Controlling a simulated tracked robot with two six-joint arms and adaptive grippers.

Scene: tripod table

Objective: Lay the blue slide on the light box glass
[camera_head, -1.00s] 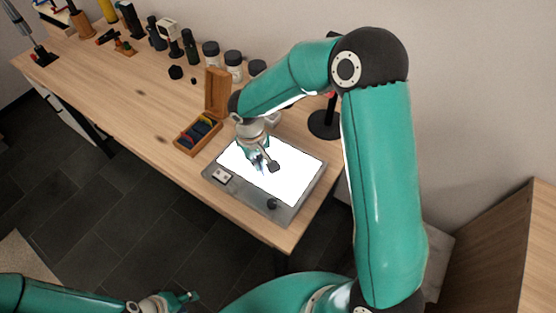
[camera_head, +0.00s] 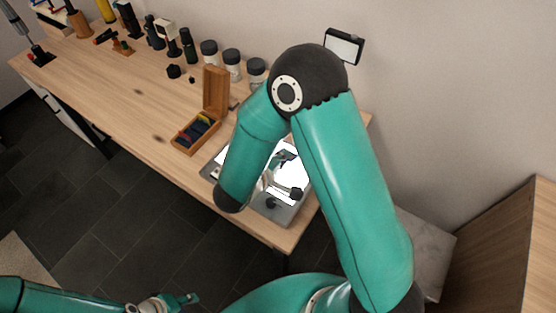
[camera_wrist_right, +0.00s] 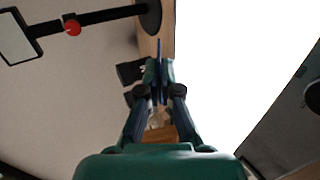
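The light box (camera_head: 281,216) stands at the front right of the table, its glass (camera_head: 311,172) glowing white. The glass fills much of the right wrist view (camera_wrist_right: 230,70). My right gripper (camera_wrist_right: 159,78) is shut on the blue slide (camera_wrist_right: 160,50), a thin blue plate seen edge-on between the fingertips. In the head view this gripper is over the light box, partly hidden by my right arm, and I cannot make out the slide there. Whether the slide touches the glass is unclear. My left gripper (camera_head: 188,299) is at the bottom, away from the table; its opening is unclear.
An open wooden slide box (camera_head: 186,148) with coloured slides stands left of the light box. Dark-lidded jars (camera_head: 231,60) and small dark items line the back of the table. A lamp or magnifier head (camera_head: 344,46) rises behind my right arm. The left-middle tabletop is clear.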

